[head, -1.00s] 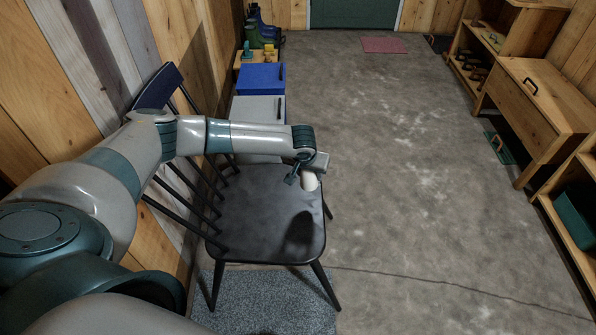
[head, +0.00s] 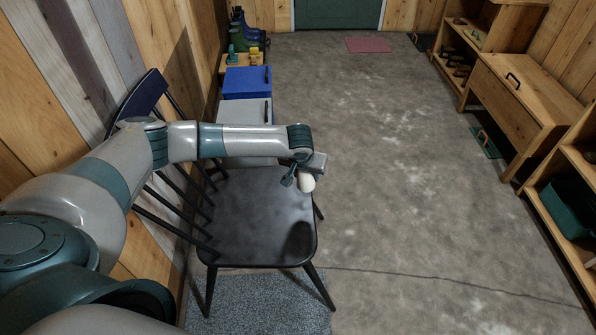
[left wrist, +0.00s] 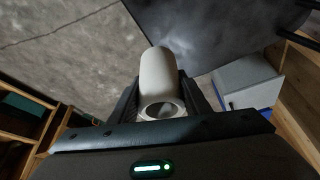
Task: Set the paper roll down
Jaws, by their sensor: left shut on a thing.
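The white paper roll (head: 307,184) is held in my left gripper (head: 299,179), over the far right part of the black chair's seat (head: 250,220). In the left wrist view the roll (left wrist: 157,75) lies between the two dark fingers, with its hollow end towards the camera. The gripper is shut on it. A dark shadow lies on the seat near its front right corner. I cannot tell the exact gap between roll and seat. My right gripper is not in view.
A grey box (head: 245,112) and a blue box (head: 247,82) stand behind the chair along the left wall. A grey mat (head: 260,305) lies under the chair. Wooden shelves and a cabinet (head: 525,100) line the right side. The concrete floor (head: 400,170) between is clear.

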